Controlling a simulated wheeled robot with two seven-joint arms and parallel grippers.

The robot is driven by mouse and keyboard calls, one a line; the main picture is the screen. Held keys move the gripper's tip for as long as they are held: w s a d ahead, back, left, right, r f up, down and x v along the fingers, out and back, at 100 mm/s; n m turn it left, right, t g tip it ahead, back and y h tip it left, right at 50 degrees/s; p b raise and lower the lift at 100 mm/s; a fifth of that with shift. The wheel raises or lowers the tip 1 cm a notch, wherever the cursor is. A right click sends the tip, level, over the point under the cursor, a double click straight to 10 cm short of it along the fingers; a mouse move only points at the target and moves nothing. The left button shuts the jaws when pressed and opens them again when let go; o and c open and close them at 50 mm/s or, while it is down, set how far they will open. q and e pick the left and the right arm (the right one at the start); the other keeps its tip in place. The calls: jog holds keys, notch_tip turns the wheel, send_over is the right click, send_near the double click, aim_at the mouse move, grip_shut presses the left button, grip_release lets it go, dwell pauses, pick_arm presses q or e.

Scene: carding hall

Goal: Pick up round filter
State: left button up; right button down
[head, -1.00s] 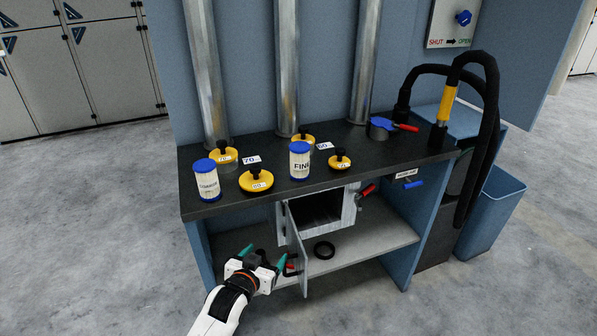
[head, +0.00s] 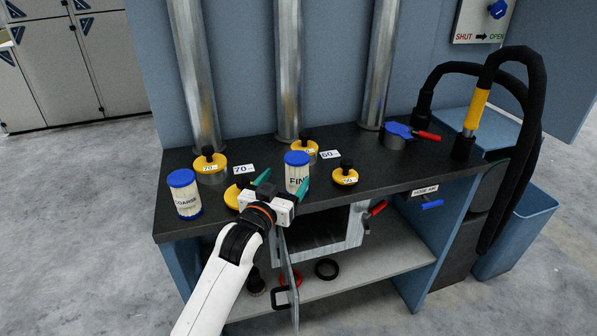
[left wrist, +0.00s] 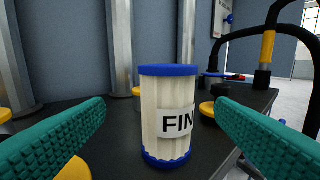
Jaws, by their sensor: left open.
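A round filter with blue caps, cream pleats and a "FINE" label (head: 297,164) stands upright on the dark bench top. A second one, labelled "COARSE" (head: 184,196), stands upright at the bench's left. My left gripper (head: 282,184) is open and empty, just in front of the FINE filter, and hides its lower part in the head view. In the left wrist view the FINE filter (left wrist: 166,110) stands ahead, between the lines of the teal fingers. I see no contact with it. My right gripper is not in view.
Yellow knobbed discs stand on the bench (head: 330,197), one at the right (head: 345,176); another is partly behind my gripper. A blue-lidded item with a red handle (head: 397,133) is at the back right. Metal pipes rise behind. Below, the metal box door (head: 288,275) hangs open.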

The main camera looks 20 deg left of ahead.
aim_at(290, 175)
pick_arm(q)
jog(key=shift+w+d, duration=0.15)
jog(key=shift+w, duration=1.1)
jog(key=shift+w+d+f, duration=0.1)
jog(key=shift+w, duration=0.5)
jog(key=w, duration=0.1)
jog(key=w+d, duration=0.1)
jog(key=w, duration=0.1)
jog(key=shift+w+f, duration=0.15)
jog(key=shift+w, duration=0.1)
jog(key=shift+w+f, duration=0.1)
jog(key=shift+w, duration=0.35)
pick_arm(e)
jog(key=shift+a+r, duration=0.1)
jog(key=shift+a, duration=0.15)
pick_arm(q)
jog(key=c, duration=1.2)
